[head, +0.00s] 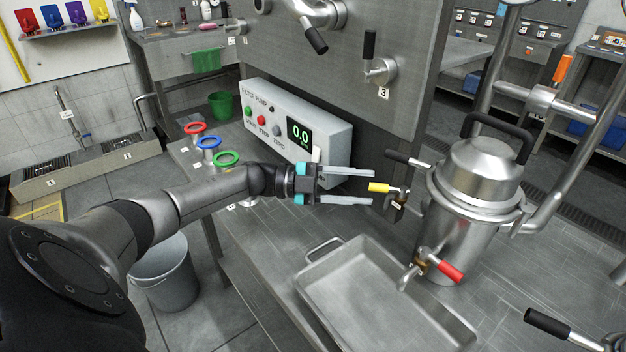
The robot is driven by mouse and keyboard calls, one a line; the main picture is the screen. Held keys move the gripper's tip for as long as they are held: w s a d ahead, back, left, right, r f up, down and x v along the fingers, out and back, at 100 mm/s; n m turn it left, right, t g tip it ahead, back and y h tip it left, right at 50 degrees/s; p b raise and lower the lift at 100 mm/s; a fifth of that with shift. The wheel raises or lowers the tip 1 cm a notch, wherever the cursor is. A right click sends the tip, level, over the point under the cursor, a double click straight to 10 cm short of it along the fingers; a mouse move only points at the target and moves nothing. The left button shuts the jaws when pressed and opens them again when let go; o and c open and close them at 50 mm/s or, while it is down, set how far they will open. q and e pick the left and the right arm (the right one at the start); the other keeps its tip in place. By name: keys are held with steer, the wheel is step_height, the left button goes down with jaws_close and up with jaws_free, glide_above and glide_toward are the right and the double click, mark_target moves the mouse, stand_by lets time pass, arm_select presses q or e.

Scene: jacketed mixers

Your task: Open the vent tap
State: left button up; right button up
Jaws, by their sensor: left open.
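A yellow-handled tap (381,188) sticks out to the left from the steel filter vessel (465,215), with a small dark tag hanging by it. I cannot read the tag, so I cannot tell for sure that this is the vent tap. My left gripper (372,187) is open and empty. Its two fingertips lie above and below the yellow handle's left end in the picture; I cannot tell whether they touch it. A black-handled tap (405,159) sits higher on the vessel, and a red-handled tap (440,266) is at its bottom. My right gripper is out of view.
A steel tray (340,322) stands under the red tap's spout. The filter pump box (296,125), showing 0.0, is behind my left gripper. Red, blue and green rings (226,159) stand on the bench to the left. A grey bucket (166,280) is on the floor.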

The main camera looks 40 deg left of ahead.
arm_select(q)
steer(key=v, duration=1.3)
steer(key=shift+f, duration=0.3)
steer(key=shift+c, duration=0.3)
